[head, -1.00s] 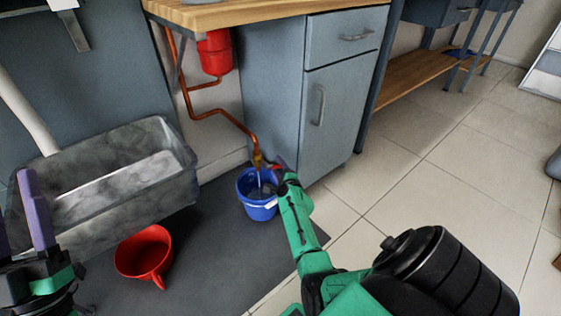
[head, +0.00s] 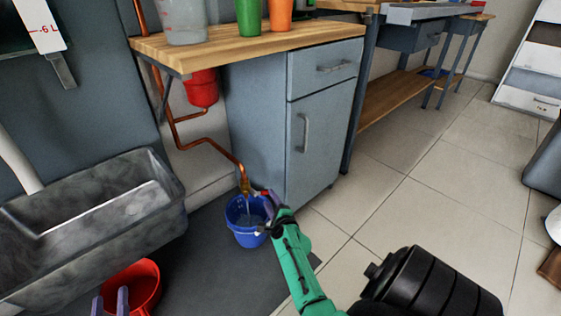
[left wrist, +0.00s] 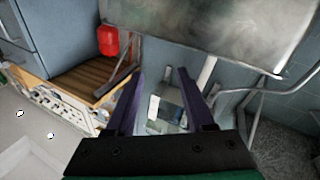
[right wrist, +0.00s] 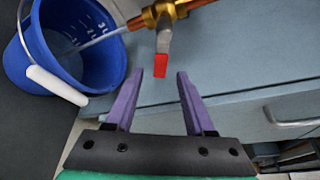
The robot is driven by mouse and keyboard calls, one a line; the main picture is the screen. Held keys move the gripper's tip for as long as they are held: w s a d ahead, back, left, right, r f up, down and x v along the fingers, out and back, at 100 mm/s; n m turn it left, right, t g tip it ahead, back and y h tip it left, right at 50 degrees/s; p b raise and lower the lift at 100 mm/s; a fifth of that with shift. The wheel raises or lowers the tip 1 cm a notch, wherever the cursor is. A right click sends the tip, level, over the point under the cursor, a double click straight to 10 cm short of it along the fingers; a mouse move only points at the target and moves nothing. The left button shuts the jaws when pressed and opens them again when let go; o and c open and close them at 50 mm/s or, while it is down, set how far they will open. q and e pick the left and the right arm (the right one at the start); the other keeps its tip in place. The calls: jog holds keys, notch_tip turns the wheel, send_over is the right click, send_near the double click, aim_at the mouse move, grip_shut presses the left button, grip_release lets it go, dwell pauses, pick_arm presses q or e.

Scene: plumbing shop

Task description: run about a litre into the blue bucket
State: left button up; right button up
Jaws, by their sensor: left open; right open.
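The blue bucket (head: 240,236) stands on the dark mat under a brass tap (head: 245,186), its white handle hanging over the side. A thin pale stream runs from the tap into it, also visible in the right wrist view (right wrist: 52,14). Litre marks show on its inner wall; I cannot read the water level. The tap's red lever (right wrist: 162,67) hangs just beyond my right gripper (right wrist: 170,76), which is open and empty, close to the lever tip. My left gripper (head: 110,300) is open and empty at the bottom left, before a red container (head: 146,284).
A grey stone-like trough (head: 165,215) stands on the left. A grey cabinet (head: 255,125) with a wooden top stands behind the bucket. Copper pipe (head: 215,143) runs down to the tap.

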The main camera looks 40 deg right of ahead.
pick_arm(q)
jog(key=s+f+g+p, duration=0.2)
jog(key=s+f+g, duration=0.4)
jog(key=s+f, duration=0.4)
notch_tip(320, 180, down, 4)
jog(key=shift+s+d+f+y, duration=0.15)
jog(key=shift+s+d+y, duration=0.2)
jog(key=shift+d+y, duration=0.1)
pick_arm(e)
jog(key=v, duration=0.9)
jog(key=shift+s, duration=0.2)
dwell(0.6)
